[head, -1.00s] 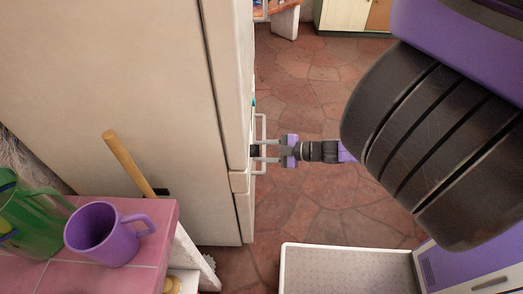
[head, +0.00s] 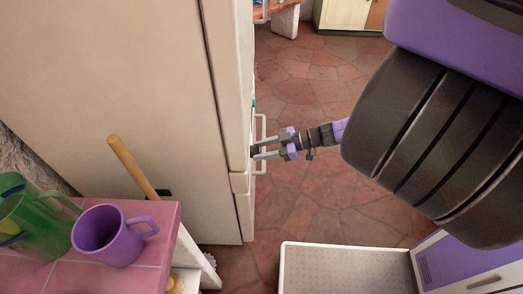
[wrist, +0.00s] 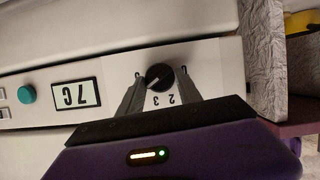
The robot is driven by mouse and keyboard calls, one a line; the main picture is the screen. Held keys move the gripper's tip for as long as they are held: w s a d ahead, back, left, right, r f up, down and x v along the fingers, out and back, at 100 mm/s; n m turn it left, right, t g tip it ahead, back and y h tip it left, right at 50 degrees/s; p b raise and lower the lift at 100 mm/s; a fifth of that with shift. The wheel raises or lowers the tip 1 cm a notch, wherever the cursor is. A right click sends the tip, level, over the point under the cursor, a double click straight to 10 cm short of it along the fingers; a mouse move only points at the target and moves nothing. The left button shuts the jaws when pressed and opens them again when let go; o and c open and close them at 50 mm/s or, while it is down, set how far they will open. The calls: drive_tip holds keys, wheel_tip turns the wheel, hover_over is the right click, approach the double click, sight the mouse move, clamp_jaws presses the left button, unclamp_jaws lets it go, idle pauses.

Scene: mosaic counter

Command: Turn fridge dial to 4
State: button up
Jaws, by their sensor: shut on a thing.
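The fridge dial (wrist: 159,77) is a round black knob on the fridge's pale control panel in the wrist view. A light mark on it seems to point to the lower left. The numbers 2 and 3 show just below it; other numbers are hidden by my gripper. My gripper (wrist: 161,75) has one finger on each side of the dial and is shut on it. In the head view my gripper (head: 253,153) reaches the front of the cream fridge (head: 110,80) from the right; the dial is not clear there.
A pale handle (head: 263,130) stands out from the fridge front close to my gripper. The panel has a display reading 7C (wrist: 76,94) and a teal button (wrist: 27,93). A purple mug (head: 112,240) and green jug (head: 25,215) stand on the pink tiled counter (head: 166,225).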

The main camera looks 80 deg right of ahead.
idle(0.5)
drive_tip(key=o, duration=1.4)
drive_tip(key=shift+c, duration=0.2)
drive_tip(key=v, duration=0.7)
drive_tip(key=shift+s, duration=0.4)
drive_tip(key=shift+r, duration=0.15)
